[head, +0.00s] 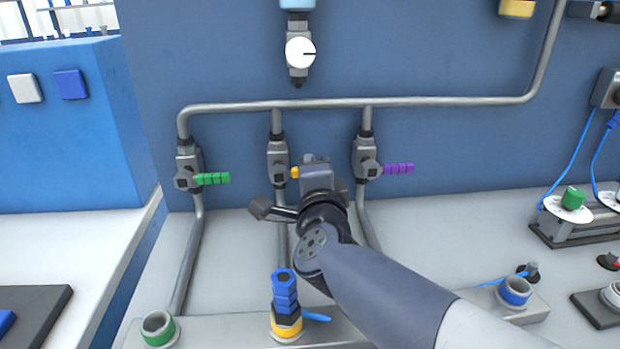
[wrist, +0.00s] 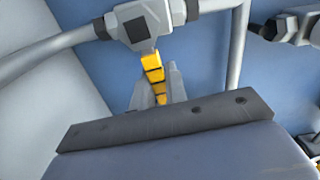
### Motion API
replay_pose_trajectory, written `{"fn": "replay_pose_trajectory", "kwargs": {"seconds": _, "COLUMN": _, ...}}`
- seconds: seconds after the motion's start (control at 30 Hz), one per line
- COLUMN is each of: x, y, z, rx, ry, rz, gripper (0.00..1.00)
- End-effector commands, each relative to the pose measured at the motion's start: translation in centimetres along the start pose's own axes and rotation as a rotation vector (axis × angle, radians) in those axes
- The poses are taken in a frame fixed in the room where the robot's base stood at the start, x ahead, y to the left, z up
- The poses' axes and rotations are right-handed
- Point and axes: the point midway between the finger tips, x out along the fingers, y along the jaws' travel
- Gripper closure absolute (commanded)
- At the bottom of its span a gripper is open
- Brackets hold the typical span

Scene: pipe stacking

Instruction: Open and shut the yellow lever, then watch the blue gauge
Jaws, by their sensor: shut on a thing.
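The yellow lever (wrist: 153,72) sits on the middle valve (head: 278,165) of three, and my gripper (wrist: 160,92) is shut on it in the wrist view. In the head view only a small yellow piece of the lever (head: 295,172) shows; my gripper (head: 303,172) and wrist cover the rest. The lever appears to point right, like the green and purple ones. A round white gauge (head: 300,53) with a dark needle pointing right hangs above the pipe, below a light blue fitting (head: 297,4) at the top edge.
The green lever (head: 212,179) is left of my gripper and the purple lever (head: 399,169) is right. A grey pipe (head: 400,102) runs above. Below stand a blue hexagonal piece on a yellow-ringed socket (head: 287,326), a green-ringed socket (head: 159,328) and a blue-ringed socket (head: 515,291).

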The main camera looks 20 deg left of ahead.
Motion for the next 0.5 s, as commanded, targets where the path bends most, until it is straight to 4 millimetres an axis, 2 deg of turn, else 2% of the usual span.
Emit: {"fn": "replay_pose_trajectory", "kwargs": {"seconds": 0.5, "x": 0.02, "y": 0.58, "z": -0.01, "rx": 0.106, "ry": 0.001, "rz": 0.001, "gripper": 1.0}}
